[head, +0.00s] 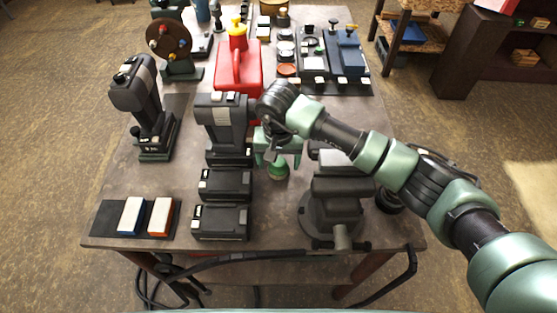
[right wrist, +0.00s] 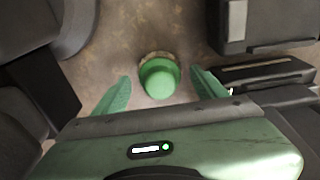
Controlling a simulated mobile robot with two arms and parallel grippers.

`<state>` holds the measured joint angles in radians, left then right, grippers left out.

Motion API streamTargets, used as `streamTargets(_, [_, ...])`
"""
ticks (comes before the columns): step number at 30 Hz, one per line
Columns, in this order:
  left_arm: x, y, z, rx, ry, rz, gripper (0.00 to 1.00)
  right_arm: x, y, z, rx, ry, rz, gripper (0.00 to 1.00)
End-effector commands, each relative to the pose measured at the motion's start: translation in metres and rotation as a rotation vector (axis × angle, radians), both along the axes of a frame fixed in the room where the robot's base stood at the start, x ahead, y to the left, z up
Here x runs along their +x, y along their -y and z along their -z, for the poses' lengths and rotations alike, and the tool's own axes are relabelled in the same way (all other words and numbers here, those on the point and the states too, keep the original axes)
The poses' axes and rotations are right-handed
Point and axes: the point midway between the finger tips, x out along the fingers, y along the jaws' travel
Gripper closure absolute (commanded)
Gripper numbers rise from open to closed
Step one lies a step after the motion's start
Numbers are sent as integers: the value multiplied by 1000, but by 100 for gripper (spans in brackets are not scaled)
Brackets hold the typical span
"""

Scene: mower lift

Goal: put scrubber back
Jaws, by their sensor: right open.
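The scrubber (head: 278,172) stands on the table between the black machines and the vise. It has a round green top and a paler rim at its base. In the right wrist view the scrubber (right wrist: 160,77) shows its green knob from above, between and beyond the fingertips. My right gripper (head: 278,160) is open above the scrubber, pointing down, with one finger on each side. Its fingers also show spread apart in the right wrist view (right wrist: 161,88). I cannot tell whether they touch the scrubber. My left gripper is not in view.
Black battery-like units (head: 220,221) stand close left of the scrubber, and a grey vise (head: 330,208) close right. A red fuel can (head: 238,72) is behind. A dark mat with sharpening stones (head: 104,218) lies front left. The left-middle table is clear.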

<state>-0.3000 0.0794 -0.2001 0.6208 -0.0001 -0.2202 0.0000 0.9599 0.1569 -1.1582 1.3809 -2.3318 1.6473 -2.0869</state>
Motion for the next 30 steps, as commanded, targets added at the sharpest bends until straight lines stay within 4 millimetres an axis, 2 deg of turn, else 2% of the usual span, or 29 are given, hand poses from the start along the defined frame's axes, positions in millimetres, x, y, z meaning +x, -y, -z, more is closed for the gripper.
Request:
streamTargets(5, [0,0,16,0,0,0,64,-2,0,-27,1,8,-3,28])
streamTargets(9, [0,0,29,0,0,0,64,-5,0,-59,1,8,-2,28])
streamTargets(16, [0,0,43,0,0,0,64,-11,0,-101,1,5,0,28])
streamTargets(21, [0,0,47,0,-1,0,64,-14,-1,-117,0,2,0,28])
streamTargets(30, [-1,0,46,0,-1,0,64,-15,-1,-120,1,0,0,28])
